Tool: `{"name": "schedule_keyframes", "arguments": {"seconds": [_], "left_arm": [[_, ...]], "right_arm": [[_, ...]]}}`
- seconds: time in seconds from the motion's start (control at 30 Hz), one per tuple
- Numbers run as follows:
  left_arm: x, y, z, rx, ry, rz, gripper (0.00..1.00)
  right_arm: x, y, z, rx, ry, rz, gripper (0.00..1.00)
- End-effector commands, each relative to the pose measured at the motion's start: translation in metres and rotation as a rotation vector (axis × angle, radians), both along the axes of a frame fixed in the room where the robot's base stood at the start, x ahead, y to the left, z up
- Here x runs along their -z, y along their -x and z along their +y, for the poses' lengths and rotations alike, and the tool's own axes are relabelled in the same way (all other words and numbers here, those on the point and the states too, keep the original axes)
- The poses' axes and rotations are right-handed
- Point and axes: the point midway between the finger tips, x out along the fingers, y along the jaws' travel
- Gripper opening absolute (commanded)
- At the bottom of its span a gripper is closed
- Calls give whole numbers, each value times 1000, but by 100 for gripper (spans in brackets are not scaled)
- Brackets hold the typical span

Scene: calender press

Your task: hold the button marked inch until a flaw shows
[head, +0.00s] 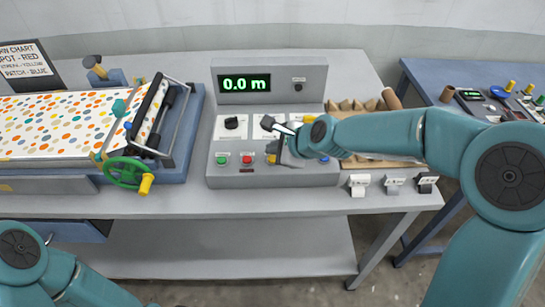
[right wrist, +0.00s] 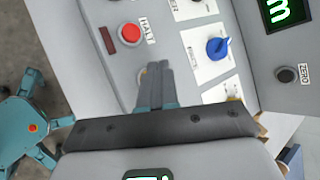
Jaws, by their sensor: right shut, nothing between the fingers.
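The grey control console (head: 215,178) stands on the bench. Its display (head: 245,83) reads 0.0 m in green. A green button (head: 222,160) and a red button (head: 247,160) sit on its front left. My right gripper (head: 274,157) is shut and empty, fingertips down at a yellow button (head: 270,158), mostly hidden behind it. In the right wrist view the shut fingers (right wrist: 152,78) cover most of a pale round rim beside the red button (right wrist: 130,34); I cannot tell whether they touch or press it. No inch label is readable. Spotted cloth (head: 55,122) lies on the rollers at left. My left gripper is out of view.
A blue knob (right wrist: 217,48) and a zero button (right wrist: 286,74) are close to the right gripper. A green handwheel (head: 125,172) stands left of the console. A chart (head: 27,65) stands at far left.

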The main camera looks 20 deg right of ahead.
Motion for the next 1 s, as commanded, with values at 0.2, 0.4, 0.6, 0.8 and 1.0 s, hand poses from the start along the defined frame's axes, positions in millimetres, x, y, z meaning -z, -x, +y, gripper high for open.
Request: {"name": "schedule_keyframes", "arguments": {"seconds": [0.2,0.4,0.6,0.8,1.0], "left_arm": [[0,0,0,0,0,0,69],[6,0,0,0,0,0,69],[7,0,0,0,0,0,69],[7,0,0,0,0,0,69],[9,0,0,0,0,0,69]], "right_arm": [[0,0,0,0,0,0,0],[8,0,0,0,0,0,0],[9,0,0,0,0,0,0],[9,0,0,0,0,0,0],[11,0,0,0,0,0,0]]}}
